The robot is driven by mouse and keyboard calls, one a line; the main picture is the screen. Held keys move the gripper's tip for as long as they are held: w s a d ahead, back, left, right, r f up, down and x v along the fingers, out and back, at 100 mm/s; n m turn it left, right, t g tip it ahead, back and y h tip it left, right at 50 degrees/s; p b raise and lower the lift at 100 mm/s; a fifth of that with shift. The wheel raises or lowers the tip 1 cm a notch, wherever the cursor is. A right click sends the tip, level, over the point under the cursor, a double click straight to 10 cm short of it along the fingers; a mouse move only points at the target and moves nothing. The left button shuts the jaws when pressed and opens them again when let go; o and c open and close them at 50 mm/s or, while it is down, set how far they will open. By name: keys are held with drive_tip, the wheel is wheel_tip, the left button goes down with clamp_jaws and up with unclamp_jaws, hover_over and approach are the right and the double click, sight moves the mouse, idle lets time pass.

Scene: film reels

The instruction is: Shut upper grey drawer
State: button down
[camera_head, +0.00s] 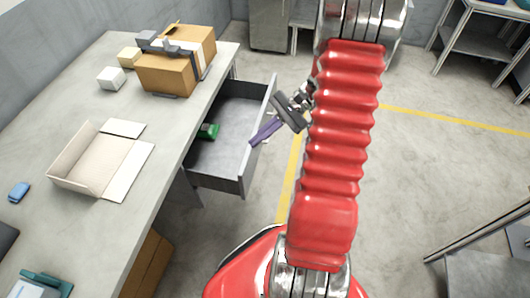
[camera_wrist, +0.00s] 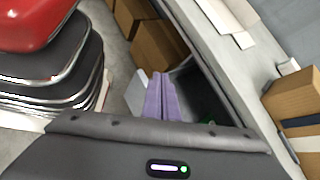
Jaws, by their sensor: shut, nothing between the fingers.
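The grey drawer (camera_head: 232,110) stands pulled out from under the right side of the table. Its front panel (camera_head: 260,145) faces right, and a green item (camera_head: 208,131) lies inside. My gripper (camera_head: 254,142) has purple fingers, shut together and empty, at the outer side of the front panel near its top edge. I cannot tell whether they touch it. In the wrist view the purple fingers (camera_wrist: 160,98) show in front of the drawer's dark interior (camera_wrist: 203,95). No second drawer is clearly visible.
The grey table (camera_head: 120,215) carries an open carton (camera_head: 85,165), a brown box (camera_head: 165,75) with dark items on top, and small white blocks. Brown boxes (camera_head: 148,265) stand under the table. The floor right of the drawer is clear, with yellow lines.

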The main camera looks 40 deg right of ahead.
sight(256, 151)
drive_tip(key=s+d+f+m+t, duration=0.3)
drive_tip(key=d+f+m+t, duration=0.2)
drive_tip(key=f, duration=0.4)
drive_tip(key=s+d+f+m+t, duration=0.3)
drive_tip(key=d+f+m+t, duration=0.3)
drive_tip(key=d+f, duration=0.3)
drive_tip(key=shift+s+d+m+t, duration=0.25)
drive_tip(key=shift+d+m+t, duration=0.05)
drive_tip(key=shift+m, duration=0.3)
drive_tip(key=x, duration=1.4)
